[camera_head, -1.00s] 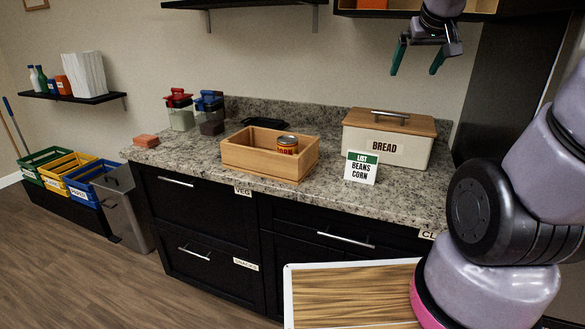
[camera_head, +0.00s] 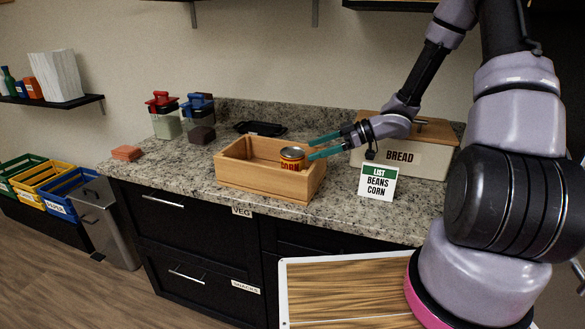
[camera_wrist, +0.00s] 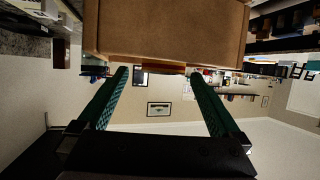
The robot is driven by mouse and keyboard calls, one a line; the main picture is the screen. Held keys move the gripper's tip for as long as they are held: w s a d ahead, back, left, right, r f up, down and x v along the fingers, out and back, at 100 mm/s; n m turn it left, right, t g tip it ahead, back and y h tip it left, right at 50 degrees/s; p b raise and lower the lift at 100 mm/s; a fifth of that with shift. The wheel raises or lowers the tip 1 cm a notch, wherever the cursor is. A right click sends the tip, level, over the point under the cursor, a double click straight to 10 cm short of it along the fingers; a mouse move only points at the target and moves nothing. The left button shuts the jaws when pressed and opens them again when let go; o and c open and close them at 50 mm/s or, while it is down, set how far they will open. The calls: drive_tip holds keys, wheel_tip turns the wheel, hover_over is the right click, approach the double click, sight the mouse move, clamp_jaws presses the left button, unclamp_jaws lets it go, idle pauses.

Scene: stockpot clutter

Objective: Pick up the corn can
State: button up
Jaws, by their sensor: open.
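The corn can (camera_head: 292,158), orange-red with a yellow band and dark lettering, stands upright at the right end of the open wooden crate (camera_head: 262,185). Its top shows above the crate's side and its lower part is hidden. My gripper (camera_head: 310,149) lies almost level, its teal fingers pointing left, with the tips beside the can's right side. The fingers are open and nothing is held. In the upside-down wrist view, the crate's wall (camera_wrist: 170,30) fills the upper middle, and a thin orange-red strip, perhaps the can (camera_wrist: 166,68), shows between the fingertips.
A bread box (camera_head: 403,160) stands behind and below my arm. A list sign (camera_head: 378,182) reading beans and corn stands in front of it.

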sight(303, 152)
drive_tip(key=x, duration=0.4)
drive_tip(key=shift+s+a+f, duration=0.1)
drive_tip(key=shift+s+a, duration=0.15)
drive_tip(key=shift+a, duration=0.15)
drive_tip(key=shift+x, duration=3.05)
drive_tip(key=shift+r, duration=0.2)
clamp_jaws()
